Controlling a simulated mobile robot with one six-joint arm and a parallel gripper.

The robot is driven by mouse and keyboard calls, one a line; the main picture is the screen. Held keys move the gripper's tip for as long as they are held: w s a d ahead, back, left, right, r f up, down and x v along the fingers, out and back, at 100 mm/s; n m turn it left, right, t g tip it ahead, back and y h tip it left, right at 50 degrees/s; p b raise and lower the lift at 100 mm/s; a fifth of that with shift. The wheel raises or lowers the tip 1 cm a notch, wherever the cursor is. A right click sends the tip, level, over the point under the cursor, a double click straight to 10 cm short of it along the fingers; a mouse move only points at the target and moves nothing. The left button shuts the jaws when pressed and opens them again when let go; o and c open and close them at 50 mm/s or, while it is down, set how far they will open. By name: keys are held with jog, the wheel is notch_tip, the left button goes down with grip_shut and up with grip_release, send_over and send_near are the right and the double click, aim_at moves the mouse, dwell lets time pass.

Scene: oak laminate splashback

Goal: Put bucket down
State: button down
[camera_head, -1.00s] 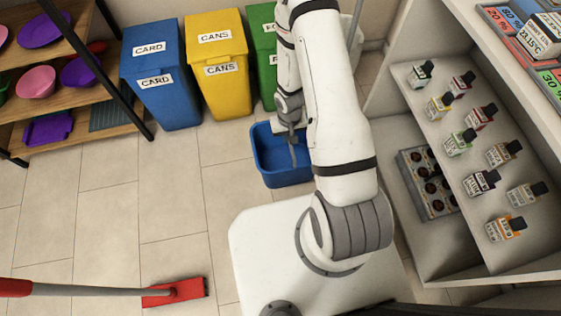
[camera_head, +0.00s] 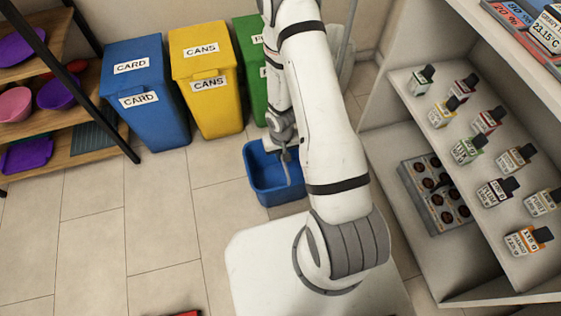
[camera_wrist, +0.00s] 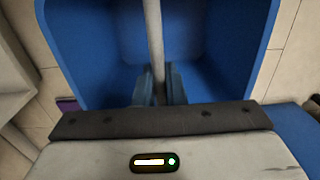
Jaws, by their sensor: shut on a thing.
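The blue bucket (camera_head: 262,178) is in the head view, left of my arm and in front of the bins. Its inside and walls fill much of the wrist view (camera_wrist: 227,45). A thin grey handle (camera_wrist: 153,35) runs across the bucket's opening. My gripper (camera_wrist: 158,88) is shut on this handle, its fingers on either side of the bar. In the head view my gripper (camera_head: 285,148) is partly hidden by my arm. The bucket looks upright; I cannot tell whether its base touches the floor.
Blue (camera_head: 147,95), yellow (camera_head: 208,80) and green (camera_head: 250,60) bins stand behind the bucket. A shelf unit with small bottles (camera_head: 480,150) is on the right. A wooden rack (camera_head: 95,140) is on the left. The tiled floor (camera_head: 130,220) at left is clear; a red broom head (camera_head: 187,313) barely shows.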

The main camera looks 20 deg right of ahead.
jog(key=shift+f+b, duration=1.4)
jog(key=shift+f, duration=0.25)
jog(key=shift+f, duration=0.1)
jog(key=c, duration=1.5)
grip_release()
